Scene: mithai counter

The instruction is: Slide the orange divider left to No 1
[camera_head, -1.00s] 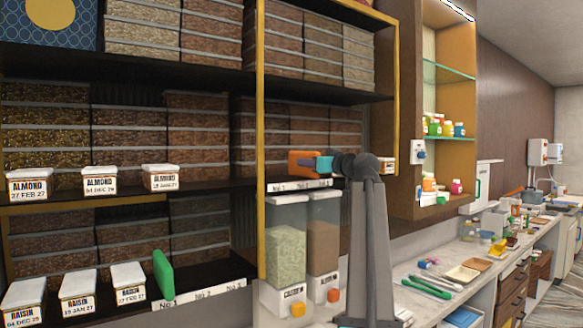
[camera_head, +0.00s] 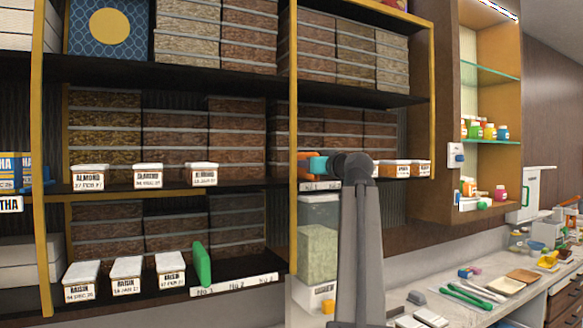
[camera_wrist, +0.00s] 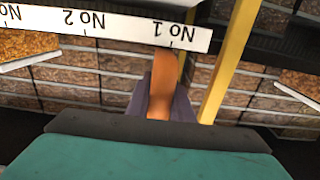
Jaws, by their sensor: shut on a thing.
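The orange divider (camera_head: 304,166) stands on the middle shelf, close to the gold upright post, partly hidden by my gripper in the head view. My gripper (camera_wrist: 163,108) is shut on the divider (camera_wrist: 162,80), one purple finger on each side. In the wrist view, which is upside down, the divider's end lies at the No 1 mark of the white label strip (camera_wrist: 120,31). No 2 is further left in that picture. The strip also shows below the divider in the head view (camera_head: 318,186), mostly hidden there by my arm.
The gold post (camera_wrist: 229,60) is close beside the divider. Orange-fronted boxes (camera_head: 404,169) stand right of my arm. A green divider (camera_head: 202,264) stands on the lower shelf with its own strip. A clear dispenser (camera_head: 317,250) is below my gripper.

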